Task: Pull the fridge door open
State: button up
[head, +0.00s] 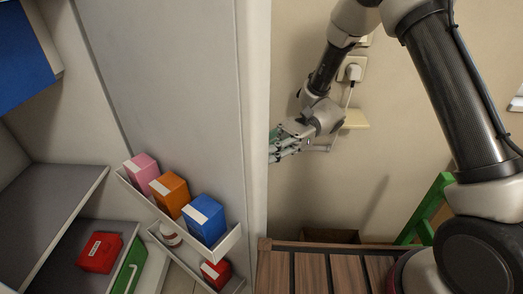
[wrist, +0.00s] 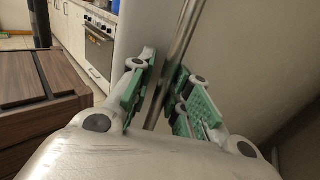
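The fridge door (head: 175,70) stands wide open, its inner side facing the head camera with shelves on it. My gripper (head: 277,146) is at the outer side of the door, just right of the door edge. In the wrist view, its green-padded fingers (wrist: 162,95) lie on both sides of a metallic vertical handle bar (wrist: 177,50), close to it, and appear shut on it. The handle is hidden behind the door edge in the head view. The fridge interior shelf (head: 50,190) shows at the left.
Door shelves hold a pink carton (head: 141,172), an orange carton (head: 169,194) and a blue carton (head: 204,219). A red box (head: 99,252) lies inside the fridge. A wooden slatted surface (head: 320,270) is below my arm. A plugged socket (head: 352,71) is on the wall behind the gripper.

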notch_tip(320, 180, up, 10)
dwell(0.7)
